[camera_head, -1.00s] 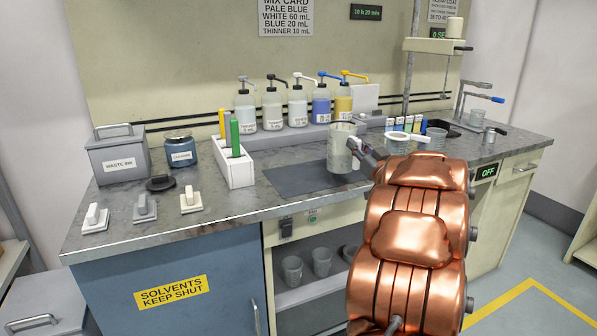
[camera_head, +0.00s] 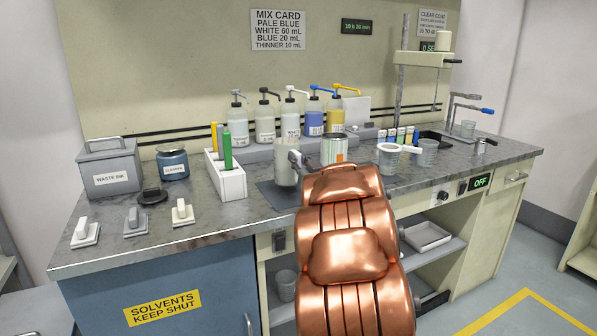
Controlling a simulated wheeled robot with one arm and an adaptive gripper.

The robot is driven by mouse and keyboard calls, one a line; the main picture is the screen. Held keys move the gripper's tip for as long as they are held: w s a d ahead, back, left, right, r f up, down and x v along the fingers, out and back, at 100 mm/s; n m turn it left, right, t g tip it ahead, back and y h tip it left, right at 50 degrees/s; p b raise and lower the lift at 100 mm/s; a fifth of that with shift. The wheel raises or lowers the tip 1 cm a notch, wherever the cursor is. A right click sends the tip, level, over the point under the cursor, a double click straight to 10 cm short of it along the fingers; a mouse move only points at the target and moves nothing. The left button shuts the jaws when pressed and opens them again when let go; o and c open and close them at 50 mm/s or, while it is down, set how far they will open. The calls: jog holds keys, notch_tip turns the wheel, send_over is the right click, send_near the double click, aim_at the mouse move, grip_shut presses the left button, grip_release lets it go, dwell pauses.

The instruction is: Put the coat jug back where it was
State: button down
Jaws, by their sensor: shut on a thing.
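The translucent jug (camera_head: 285,168) shows in the head view, upright over the dark mat (camera_head: 268,190) on the bench. My gripper (camera_head: 295,159) is shut on the jug at its right side. Most of the fingers are hidden by the jug and my copper-coloured arm. I cannot tell whether the jug's base touches the mat or hangs just above it.
A white rack (camera_head: 230,184) with coloured sticks stands close left of the jug. Several pump bottles (camera_head: 290,118) line the back. A metal can (camera_head: 334,150) stands close right, with a strainer cup (camera_head: 390,158) beyond it.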

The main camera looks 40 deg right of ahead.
jog(key=shift+f, duration=1.8)
jog(key=c, duration=1.1)
grip_release()
jog(key=shift+f, duration=0.1)
jog(key=shift+r, duration=0.2)
jog(key=v, duration=1.2)
jog(key=shift+f+b, duration=0.1)
jog(key=shift+b, duration=0.2)
